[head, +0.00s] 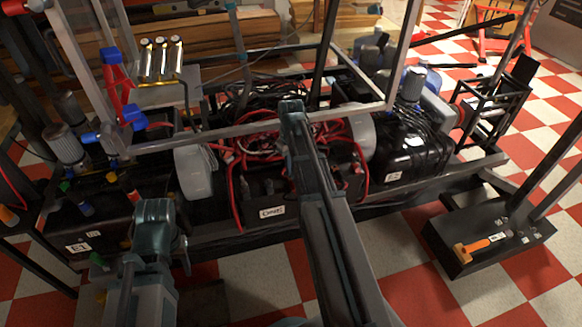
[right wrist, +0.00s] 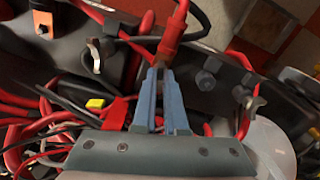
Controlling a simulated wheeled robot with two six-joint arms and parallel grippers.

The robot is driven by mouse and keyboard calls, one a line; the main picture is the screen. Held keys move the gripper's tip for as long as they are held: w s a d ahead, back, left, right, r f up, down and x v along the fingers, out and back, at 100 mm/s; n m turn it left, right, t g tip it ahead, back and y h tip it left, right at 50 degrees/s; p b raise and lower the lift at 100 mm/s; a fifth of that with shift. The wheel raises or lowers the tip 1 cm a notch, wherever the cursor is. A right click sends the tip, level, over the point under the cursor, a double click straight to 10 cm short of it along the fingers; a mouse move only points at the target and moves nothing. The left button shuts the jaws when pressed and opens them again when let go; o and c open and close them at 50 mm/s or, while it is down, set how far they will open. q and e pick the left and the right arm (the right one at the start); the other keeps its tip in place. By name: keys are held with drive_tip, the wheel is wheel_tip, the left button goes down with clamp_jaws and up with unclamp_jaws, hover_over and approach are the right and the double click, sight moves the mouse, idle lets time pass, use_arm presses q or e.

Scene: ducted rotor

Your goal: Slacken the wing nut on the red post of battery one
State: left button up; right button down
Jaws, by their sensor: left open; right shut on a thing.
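Battery one (head: 253,190) is a black box with a white "ONE" label, in the middle of the rig in the head view. My right gripper (right wrist: 166,68) is over its top, with its fingers nearly together at the end of a thick red-sleeved cable (right wrist: 177,30). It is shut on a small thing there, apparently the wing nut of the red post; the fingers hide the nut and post. Two other silver wing nuts stand clear of the fingers, one at left (right wrist: 95,55) and one at right (right wrist: 256,99). My left gripper (head: 155,215) is open and empty, at lower left.
Red and black cables (head: 265,135) crowd around the battery. A clear panel frame (head: 260,130) crosses above the rig. Grey cylinders (head: 194,170) flank the battery. A black base with an orange-handled tool (head: 473,247) stands on the checkered floor at right.

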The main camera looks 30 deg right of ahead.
drive_tip(key=c, duration=1)
unclamp_jaws()
drive_tip(key=shift+o, duration=0.2)
drive_tip(key=shift+r, duration=0.15)
wheel_tip(320, 180, up, 14)
drive_tip(key=p, duration=1.4)
drive_tip(key=shift+f, duration=0.2)
